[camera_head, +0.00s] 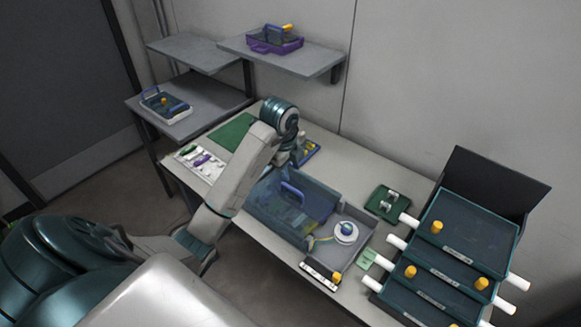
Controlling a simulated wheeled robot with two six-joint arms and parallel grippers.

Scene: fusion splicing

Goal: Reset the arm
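My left arm comes in from the lower left and reaches over the work table (347,150). My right gripper is not in view.
A blue tray (265,208) holds a blue-handled item, with a white spool (346,232) on its right. A green tray (382,203) and stacked dark drawers (465,235) stand right. White and purple tools (203,161) lie left. Shelves (290,62) stand behind.

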